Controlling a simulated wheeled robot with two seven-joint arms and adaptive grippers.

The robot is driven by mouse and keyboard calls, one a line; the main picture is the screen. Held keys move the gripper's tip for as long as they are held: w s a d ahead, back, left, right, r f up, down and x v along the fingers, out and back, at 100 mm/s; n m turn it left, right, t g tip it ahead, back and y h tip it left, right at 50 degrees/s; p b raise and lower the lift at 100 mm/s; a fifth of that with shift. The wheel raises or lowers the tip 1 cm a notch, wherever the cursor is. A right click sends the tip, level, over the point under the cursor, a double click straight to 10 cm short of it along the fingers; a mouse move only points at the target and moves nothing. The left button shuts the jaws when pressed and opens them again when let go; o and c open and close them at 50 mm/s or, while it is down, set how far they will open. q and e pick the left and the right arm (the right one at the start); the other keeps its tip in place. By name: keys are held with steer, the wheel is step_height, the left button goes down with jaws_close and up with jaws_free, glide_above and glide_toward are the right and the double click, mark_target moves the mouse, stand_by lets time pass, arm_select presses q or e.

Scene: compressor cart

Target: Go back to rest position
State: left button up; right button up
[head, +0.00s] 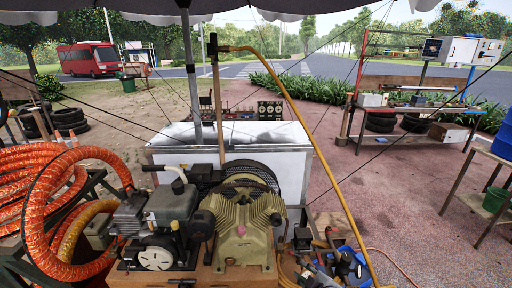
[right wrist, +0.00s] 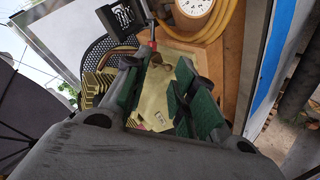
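My right gripper (right wrist: 163,82) shows in the right wrist view. Its two green-padded fingers stand apart with a gap between them, and I see nothing held. Behind the gap is the tan body of the compressor (right wrist: 155,112), with its fins and black mesh guard at the left. In the head view the compressor's finned pump (head: 243,222) stands at the bottom middle, beside a small engine (head: 170,215). I cannot clearly make out the right gripper in the head view. My left gripper does not show in either view.
A white chest (head: 293,170) stands behind the compressor. Orange hose coils (head: 45,200) lie at the left. A yellow pipe (head: 318,145) slopes down to the right, past a pile of tools (head: 325,262). A workbench (head: 425,112) stands back right. Paving in between is open.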

steer(key=s+d+m+g+h, duration=0.1)
steer(key=s+d+m+g, duration=0.15)
steer(key=s, duration=0.35)
steer(key=s+d+f+m+g+h, duration=0.1)
steer(key=s+m+g, duration=0.1)
steer(key=s+m, duration=0.3)
steer(key=s+d+m+g+h, duration=0.1)
steer(key=s+d+m+g, duration=0.15)
steer(key=s, duration=0.45)
step_height(320, 180, down, 34)
steer(key=s+g, duration=0.2)
steer(key=s, duration=0.1)
steer(key=s+d+f, duration=0.2)
steer(key=s+f, duration=0.8)
steer(key=s, duration=0.1)
steer(key=s+d+f+g, duration=0.1)
steer(key=s+f, duration=0.8)
steer(key=s, duration=0.2)
steer(key=shift+d+f, duration=0.35)
steer(key=shift+d, duration=0.05)
stand_by(1.8)
